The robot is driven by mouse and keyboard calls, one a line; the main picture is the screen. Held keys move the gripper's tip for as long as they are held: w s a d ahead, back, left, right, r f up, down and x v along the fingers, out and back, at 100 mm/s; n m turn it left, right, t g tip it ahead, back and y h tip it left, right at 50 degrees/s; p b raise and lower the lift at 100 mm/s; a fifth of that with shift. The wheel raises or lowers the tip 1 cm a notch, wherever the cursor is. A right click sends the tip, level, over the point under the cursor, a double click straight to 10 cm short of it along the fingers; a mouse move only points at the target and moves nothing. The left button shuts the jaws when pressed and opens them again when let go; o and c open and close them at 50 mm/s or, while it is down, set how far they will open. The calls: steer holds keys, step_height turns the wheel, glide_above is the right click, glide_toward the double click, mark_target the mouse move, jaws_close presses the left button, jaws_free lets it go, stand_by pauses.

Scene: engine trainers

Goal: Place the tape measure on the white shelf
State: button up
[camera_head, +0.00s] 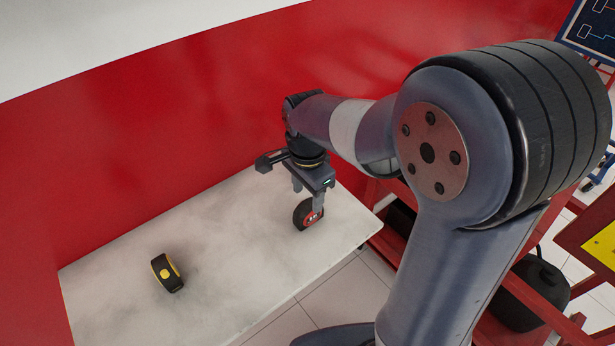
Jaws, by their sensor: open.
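The white shelf (215,235) is a pale flat top against a red wall. A black round item with a red face (304,214), which looks like a tape measure, stands on edge near the shelf's right part. My gripper (308,199) points down at it with open jaws; one finger overlaps its right side in the picture. I cannot tell whether they touch. A black and yellow item (167,273), also like a tape measure, sits on the shelf at the left, apart from my gripper.
The red wall (150,130) rises right behind the shelf. The shelf's right edge is close to a red metal frame (420,230) with dark items. The shelf between the two items is clear. A tiled floor (345,290) lies in front.

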mark_target(307, 205)
step_height(307, 205, up, 5)
steer(key=shift+r, duration=0.15)
